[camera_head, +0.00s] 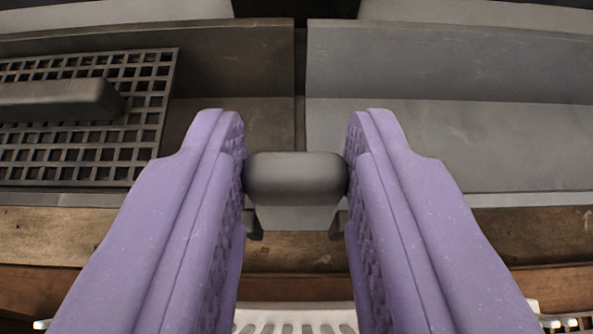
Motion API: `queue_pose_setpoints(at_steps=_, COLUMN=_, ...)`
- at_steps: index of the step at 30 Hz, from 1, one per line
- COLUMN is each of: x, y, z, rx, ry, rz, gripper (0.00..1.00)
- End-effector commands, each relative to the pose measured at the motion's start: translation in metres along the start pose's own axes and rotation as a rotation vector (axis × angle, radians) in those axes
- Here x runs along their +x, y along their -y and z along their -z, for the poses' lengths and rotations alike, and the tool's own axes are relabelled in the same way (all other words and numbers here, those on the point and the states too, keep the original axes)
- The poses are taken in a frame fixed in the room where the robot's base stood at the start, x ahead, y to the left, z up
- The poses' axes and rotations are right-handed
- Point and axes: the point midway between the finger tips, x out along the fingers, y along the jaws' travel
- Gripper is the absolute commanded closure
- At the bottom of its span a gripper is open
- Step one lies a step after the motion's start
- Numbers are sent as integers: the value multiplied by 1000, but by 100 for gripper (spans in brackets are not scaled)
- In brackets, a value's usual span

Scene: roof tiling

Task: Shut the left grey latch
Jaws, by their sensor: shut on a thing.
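A grey latch (296,180) with a rounded, bar-like handle is in the middle of the head camera view. Its lower part hangs between two small dark brackets near the front edge of grey panels. My gripper (296,150) has two purple, textured fingers, one on each side of the latch handle. The fingers are closed on the handle's left and right ends. The lower ends of the latch are partly hidden by the fingers. Only this one latch is plain to see, so I cannot tell its place among others.
A dark grid (85,145) with a grey bar (60,100) across it lies at the left. A grey metal panel (430,130) is at the right, with a dark gap beside it. A wooden beam (540,235) runs below, and white slatted parts (295,320) show at the bottom.

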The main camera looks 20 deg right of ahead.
Motion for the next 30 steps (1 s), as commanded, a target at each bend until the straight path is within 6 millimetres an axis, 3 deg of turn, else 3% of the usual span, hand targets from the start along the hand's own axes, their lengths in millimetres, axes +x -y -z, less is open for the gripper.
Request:
queue_pose_setpoints(at_steps=9, x=15, y=0, z=11, rx=8, ry=278, rz=-2, gripper=99)
queue_pose_setpoints(at_steps=30, x=50, y=0, z=10, rx=3, ry=883, rz=1, gripper=99)
